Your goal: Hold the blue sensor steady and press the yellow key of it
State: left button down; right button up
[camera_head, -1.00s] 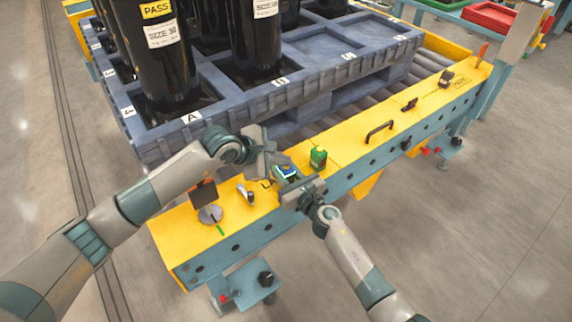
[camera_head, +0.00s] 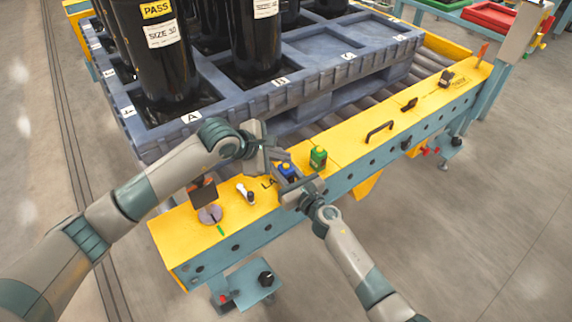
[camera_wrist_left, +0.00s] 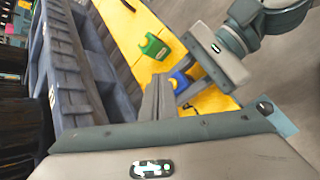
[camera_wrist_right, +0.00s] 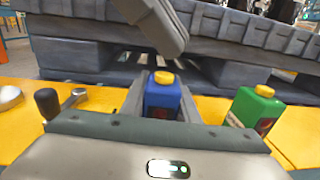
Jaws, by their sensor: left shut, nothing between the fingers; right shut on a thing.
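The blue sensor (camera_wrist_right: 162,103) stands upright on the yellow beam with its yellow key (camera_wrist_right: 163,77) on top. It also shows in the head view (camera_head: 286,171) and the left wrist view (camera_wrist_left: 180,82). My right gripper (camera_head: 288,179) is shut on the blue sensor, with one finger on each side of it in the right wrist view. My left gripper (camera_head: 279,155) is shut and empty. Its fingertips are close to the sensor and higher than it, apart from the key in the right wrist view. The sensor's lower part is hidden behind my right gripper.
A green container with a yellow cap (camera_head: 318,158) stands right beside the sensor. A black handle (camera_head: 380,131) is farther along the yellow beam (camera_head: 345,140). A dark upright plate (camera_head: 203,192) and small knobs stand to the left. The grey pallet (camera_head: 235,105) with black cylinders lies behind.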

aim_at(283, 170)
pick_arm(q)
jog(key=shift+r, duration=0.1)
jog(key=shift+r, duration=2.4)
pick_arm(e)
jog(key=o, duration=1.2)
jog(key=v, duration=1.2)
